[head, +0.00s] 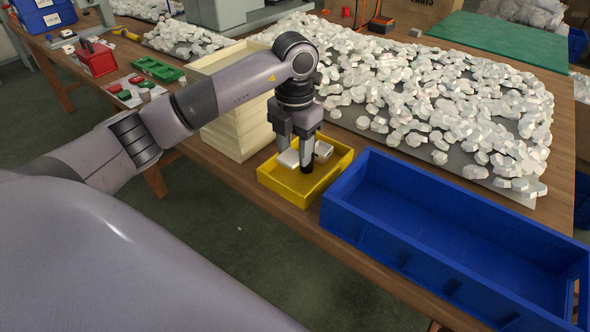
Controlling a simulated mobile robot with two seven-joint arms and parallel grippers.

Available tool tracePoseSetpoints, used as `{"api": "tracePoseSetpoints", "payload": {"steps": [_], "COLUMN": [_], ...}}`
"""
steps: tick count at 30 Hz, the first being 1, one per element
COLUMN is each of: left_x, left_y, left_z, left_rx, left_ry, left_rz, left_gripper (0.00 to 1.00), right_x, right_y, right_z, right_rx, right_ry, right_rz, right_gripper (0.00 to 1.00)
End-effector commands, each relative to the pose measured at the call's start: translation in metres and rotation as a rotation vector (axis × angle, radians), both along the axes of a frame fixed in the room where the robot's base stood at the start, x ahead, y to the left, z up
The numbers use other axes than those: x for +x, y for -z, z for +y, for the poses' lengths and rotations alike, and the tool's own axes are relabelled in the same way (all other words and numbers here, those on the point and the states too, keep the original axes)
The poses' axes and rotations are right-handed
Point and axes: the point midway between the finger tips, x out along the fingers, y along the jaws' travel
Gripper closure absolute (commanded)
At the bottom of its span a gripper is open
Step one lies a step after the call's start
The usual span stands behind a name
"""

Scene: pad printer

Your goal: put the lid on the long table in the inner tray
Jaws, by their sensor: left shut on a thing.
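My left gripper (297,158) points down over the yellow tray (278,188) near the table's front edge. It is shut on a white lid (289,158), which sits low, within the tray's outline. The near dark finger hides part of the lid. White also shows to the right of that finger (323,150); I cannot tell if it is the same piece or another one. I cannot tell whether the lid touches the tray floor. The long wooden table (235,180) carries the tray. My right gripper is not in view.
A large empty blue crate (440,238) stands close right of the yellow tray. Stacked cream trays (235,125) stand close on its left. Many white pieces (430,90) cover a grey mat behind. A green mat (500,38) and a red holder (97,60) lie farther off.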

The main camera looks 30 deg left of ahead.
Motion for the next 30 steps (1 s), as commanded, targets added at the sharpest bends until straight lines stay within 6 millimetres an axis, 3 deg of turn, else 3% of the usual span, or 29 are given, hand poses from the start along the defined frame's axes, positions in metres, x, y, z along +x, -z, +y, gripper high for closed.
{"api": "tracePoseSetpoints", "payload": {"steps": [8,15,26,27,29,30], "left_x": [0.000,0.000,0.000,0.000,0.000,0.000], "left_y": [0.024,0.057,0.062,0.061,0.061,0.061], "left_z": [0.000,0.000,0.000,0.000,0.000,0.000], "left_rx": [0.000,0.000,0.001,0.000,0.000,0.000], "left_ry": [0.001,0.000,0.001,0.001,0.001,0.001], "left_rz": [0.002,0.002,0.000,-0.001,-0.001,-0.001], "left_gripper": [0.83,0.83,0.83,0.48,0.29,0.29], "right_x": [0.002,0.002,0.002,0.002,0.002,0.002], "right_y": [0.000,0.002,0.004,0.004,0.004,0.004], "right_z": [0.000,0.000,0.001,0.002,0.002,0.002], "right_rx": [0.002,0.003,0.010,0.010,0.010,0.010], "right_ry": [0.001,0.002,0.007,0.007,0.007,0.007], "right_rz": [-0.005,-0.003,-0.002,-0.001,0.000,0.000], "right_gripper": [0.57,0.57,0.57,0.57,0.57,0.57]}}
